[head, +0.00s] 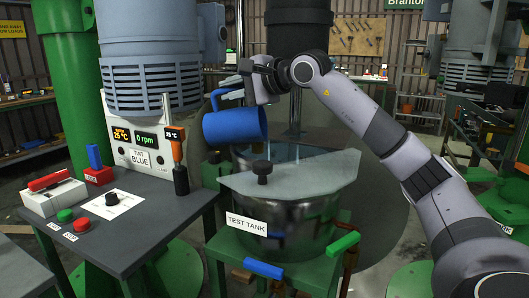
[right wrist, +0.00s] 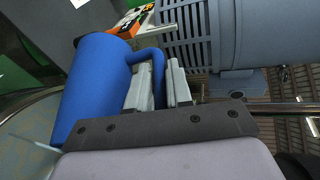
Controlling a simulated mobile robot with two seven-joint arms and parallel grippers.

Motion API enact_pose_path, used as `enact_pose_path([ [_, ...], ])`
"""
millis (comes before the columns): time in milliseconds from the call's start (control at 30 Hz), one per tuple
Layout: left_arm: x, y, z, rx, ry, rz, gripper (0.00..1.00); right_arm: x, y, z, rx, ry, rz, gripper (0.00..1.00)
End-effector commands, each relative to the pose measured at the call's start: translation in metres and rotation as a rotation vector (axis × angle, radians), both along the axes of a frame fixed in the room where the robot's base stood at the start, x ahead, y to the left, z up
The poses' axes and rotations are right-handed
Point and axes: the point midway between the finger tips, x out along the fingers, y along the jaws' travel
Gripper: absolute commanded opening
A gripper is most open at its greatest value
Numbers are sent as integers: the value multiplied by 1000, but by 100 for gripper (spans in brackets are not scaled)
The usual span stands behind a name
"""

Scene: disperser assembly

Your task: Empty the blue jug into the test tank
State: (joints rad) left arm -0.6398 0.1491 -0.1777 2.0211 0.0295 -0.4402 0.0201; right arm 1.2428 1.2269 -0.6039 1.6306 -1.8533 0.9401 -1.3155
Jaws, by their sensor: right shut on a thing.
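The blue jug (head: 235,126) is in the air above the left back part of the test tank. It is tipped far over, nearly on its side, with its handle on the upper left. My right gripper (head: 232,90) is shut on the handle; in the right wrist view its fingers (right wrist: 160,92) sit either side of the handle, beside the jug (right wrist: 95,85). The test tank (head: 290,232) is a shiny metal vessel with a grey half lid (head: 310,177) over its front. Its open back part (head: 300,152) looks bluish inside. No stream of liquid shows. My left gripper is not in view.
A black knob (head: 262,170) stands up from the lid. Left of the tank is a grey table (head: 130,235) with a control box (head: 150,150), a black-and-orange probe (head: 179,165) and buttons. A large grey motor housing (head: 150,60) rises behind. Green supports with coloured handles surround the tank.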

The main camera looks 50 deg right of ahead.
Motion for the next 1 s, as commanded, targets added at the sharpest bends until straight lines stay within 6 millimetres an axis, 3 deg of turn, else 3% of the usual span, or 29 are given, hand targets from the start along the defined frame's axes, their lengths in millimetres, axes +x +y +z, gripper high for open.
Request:
enact_pose_path([
  [1000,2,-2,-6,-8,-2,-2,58,-2,0,-1,20,-33,2,0],
])
